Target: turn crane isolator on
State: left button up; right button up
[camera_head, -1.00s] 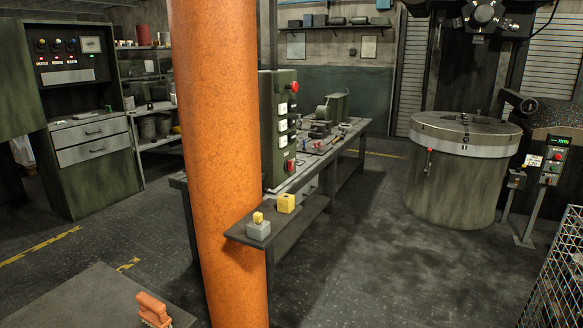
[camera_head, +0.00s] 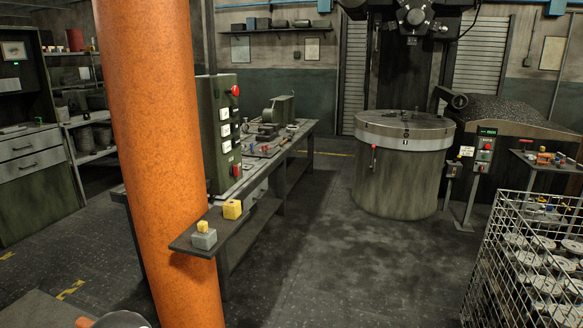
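I cannot tell for certain which fitting is the crane isolator. A green control cabinet (camera_head: 217,135) with a red mushroom button (camera_head: 235,90), several white square buttons and a red switch (camera_head: 237,170) low down stands at the near end of the workbench. A small pedestal panel (camera_head: 484,148) with red and green buttons stands right of the big round machine table. A small fitting (camera_head: 527,61) is on the back wall at the right, too small to read.
A thick orange column (camera_head: 160,150) stands close in front and hides part of the bench (camera_head: 290,150). A wire basket of castings (camera_head: 500,250) is at right front. The round machine table (camera_head: 400,180) is behind. The floor between bench and basket (camera_head: 350,260) is clear.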

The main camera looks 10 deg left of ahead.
aim_at(234, 170)
jog(key=z, duration=0.4)
jog(key=i, duration=3.3)
jog(key=u, duration=2.6)
